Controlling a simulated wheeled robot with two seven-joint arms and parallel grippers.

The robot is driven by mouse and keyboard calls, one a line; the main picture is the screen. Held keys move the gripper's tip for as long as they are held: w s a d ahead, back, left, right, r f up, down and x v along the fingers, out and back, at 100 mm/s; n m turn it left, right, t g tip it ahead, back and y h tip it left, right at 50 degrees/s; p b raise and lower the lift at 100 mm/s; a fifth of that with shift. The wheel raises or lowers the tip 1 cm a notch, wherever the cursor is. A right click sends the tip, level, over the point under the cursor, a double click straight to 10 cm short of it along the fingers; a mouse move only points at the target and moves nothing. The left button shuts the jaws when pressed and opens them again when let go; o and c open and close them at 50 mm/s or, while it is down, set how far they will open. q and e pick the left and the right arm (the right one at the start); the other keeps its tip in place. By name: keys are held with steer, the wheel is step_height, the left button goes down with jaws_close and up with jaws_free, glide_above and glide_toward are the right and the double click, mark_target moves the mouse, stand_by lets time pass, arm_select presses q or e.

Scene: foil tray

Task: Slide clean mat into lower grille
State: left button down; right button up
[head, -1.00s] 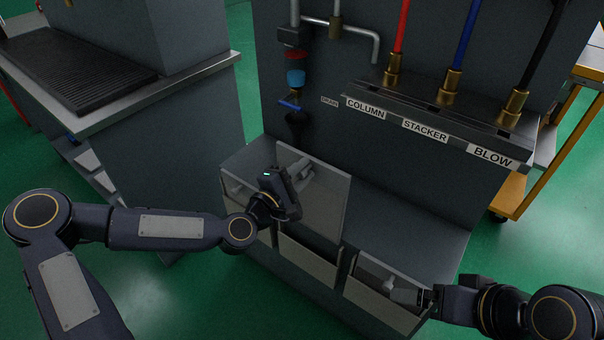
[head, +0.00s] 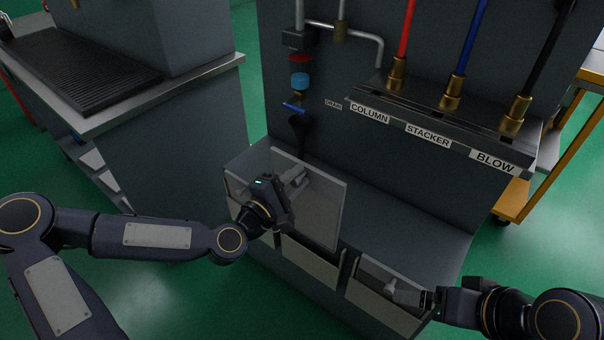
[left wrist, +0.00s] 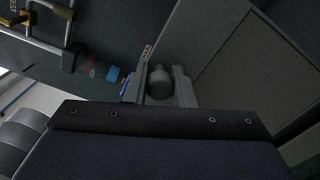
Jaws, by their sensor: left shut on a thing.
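A flat grey panel (head: 322,213), which looks like the mat, stands tilted at the front of the low cabinet. My left gripper (head: 294,178) is at its upper part. In the left wrist view, its jaws (left wrist: 160,85) are shut around a dark rounded knob (left wrist: 160,82), and the panel (left wrist: 245,75) shows at the right. Framed lower openings or grilles (head: 310,262) lie below the panel. My right gripper (head: 393,288) is at the right-hand lower front panel (head: 385,307). Its jaw gap is too small to judge.
The cabinet's grey ledge (head: 410,230) is bare. Labelled pipes and a shelf (head: 440,138) rise behind it. A blue-handled drain valve (head: 294,107) hangs near the panel. A grey counter with a black ribbed mat (head: 75,65) is at left, an orange trolley (head: 530,180) at right.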

arm_select(q)
steer(key=shift+v, duration=3.35)
